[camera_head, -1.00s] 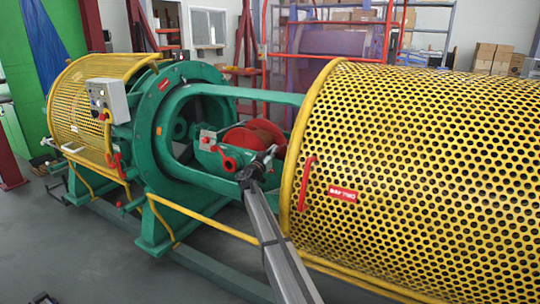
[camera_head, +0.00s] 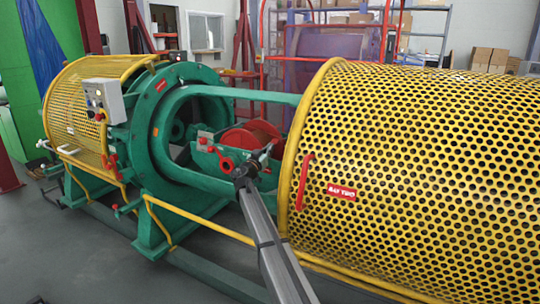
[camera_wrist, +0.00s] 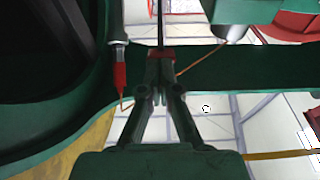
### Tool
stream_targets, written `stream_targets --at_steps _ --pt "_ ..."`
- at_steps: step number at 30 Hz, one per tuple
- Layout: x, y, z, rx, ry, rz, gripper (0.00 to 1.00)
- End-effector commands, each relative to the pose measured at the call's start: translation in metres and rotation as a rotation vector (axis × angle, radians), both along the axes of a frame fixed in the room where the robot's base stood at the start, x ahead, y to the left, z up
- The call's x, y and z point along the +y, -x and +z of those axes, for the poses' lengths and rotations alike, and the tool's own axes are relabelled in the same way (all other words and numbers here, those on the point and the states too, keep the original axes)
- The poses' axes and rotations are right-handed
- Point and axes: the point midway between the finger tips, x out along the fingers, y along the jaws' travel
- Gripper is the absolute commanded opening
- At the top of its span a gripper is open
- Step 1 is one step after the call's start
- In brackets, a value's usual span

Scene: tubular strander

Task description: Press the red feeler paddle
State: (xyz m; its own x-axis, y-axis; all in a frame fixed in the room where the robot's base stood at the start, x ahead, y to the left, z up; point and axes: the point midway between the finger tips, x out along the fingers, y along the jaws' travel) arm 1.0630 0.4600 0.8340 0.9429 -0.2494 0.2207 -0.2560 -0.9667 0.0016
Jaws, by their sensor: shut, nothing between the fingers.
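In the wrist view, a small red piece (camera_wrist: 160,53) sits at the lower end of a thin dark rod, directly beyond my fingertips; it looks like the feeler paddle. A second, longer red piece (camera_wrist: 120,77) hangs under a pale rod to the left. My gripper (camera_wrist: 160,68) is shut and empty, its fingertips overlapping the lower edge of the first red piece in the picture. I cannot tell whether they touch. In the head view, my gripper (camera_head: 241,176) is by the green cradle opening, and the paddle is not distinguishable there.
A thin orange wire (camera_wrist: 200,60) runs diagonally behind my fingertips. A green beam (camera_wrist: 250,68) crosses behind them. In the head view, a yellow perforated guard (camera_head: 420,150) stands close to the right of my arm, and a red spool (camera_head: 245,138) lies behind my gripper.

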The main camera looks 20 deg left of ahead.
Motion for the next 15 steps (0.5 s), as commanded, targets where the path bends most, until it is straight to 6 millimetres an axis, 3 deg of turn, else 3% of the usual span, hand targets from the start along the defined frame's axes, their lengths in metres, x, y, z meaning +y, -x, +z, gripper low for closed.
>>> stream_targets --at_steps 2,9,15 --pt "0.000 0.011 0.011 -0.004 -0.001 -0.001 0.00" --pt "0.013 0.063 -0.002 -0.006 0.002 0.000 0.00" --pt "0.022 0.090 -0.011 -0.007 0.003 -0.001 0.00"
